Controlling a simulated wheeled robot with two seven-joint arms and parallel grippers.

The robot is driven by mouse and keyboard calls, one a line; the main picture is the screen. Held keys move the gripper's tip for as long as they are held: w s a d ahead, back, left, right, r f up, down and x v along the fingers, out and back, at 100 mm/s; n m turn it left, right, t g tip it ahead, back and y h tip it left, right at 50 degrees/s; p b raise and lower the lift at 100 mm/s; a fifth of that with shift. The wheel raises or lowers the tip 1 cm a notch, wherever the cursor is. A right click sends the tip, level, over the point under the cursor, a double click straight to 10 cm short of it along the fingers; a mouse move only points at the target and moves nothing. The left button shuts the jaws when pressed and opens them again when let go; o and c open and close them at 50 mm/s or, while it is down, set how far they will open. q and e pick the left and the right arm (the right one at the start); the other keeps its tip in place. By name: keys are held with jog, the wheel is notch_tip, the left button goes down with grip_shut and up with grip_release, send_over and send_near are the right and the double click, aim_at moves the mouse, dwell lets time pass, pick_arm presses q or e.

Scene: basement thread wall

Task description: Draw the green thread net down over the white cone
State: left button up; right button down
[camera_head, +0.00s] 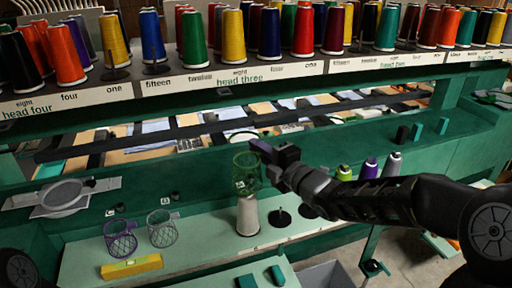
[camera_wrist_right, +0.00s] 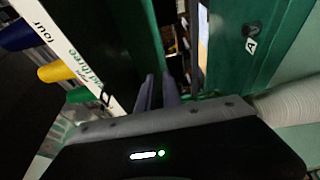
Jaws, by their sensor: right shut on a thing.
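The green thread net (camera_head: 246,175) is an open mesh cylinder hanging just above the white cone (camera_head: 248,216), roughly in line with it. Its lower rim meets the cone's top in the picture; I cannot tell whether the tip is inside. The cone stands upright on the pale green shelf and shows, ribbed, at the right of the right wrist view (camera_wrist_right: 290,104). My right gripper (camera_head: 262,150) is shut on the net's upper rim. Its two fingers (camera_wrist_right: 160,92) show close together in the wrist view. My left gripper is out of view.
A purple net (camera_head: 120,240) and a grey net (camera_head: 161,230) stand on the shelf (camera_head: 195,255) to the left, near a yellow block (camera_head: 132,267). Small spools (camera_head: 370,168) stand farther right. Thread cones line the rack above.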

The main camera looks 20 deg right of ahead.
jog(key=shift+w+f+b, duration=0.1)
jog(key=shift+f+b, duration=6.1)
jog(key=shift+f, duration=1.5)
jog(key=shift+b, duration=0.55)
jog(key=shift+f, duration=0.1)
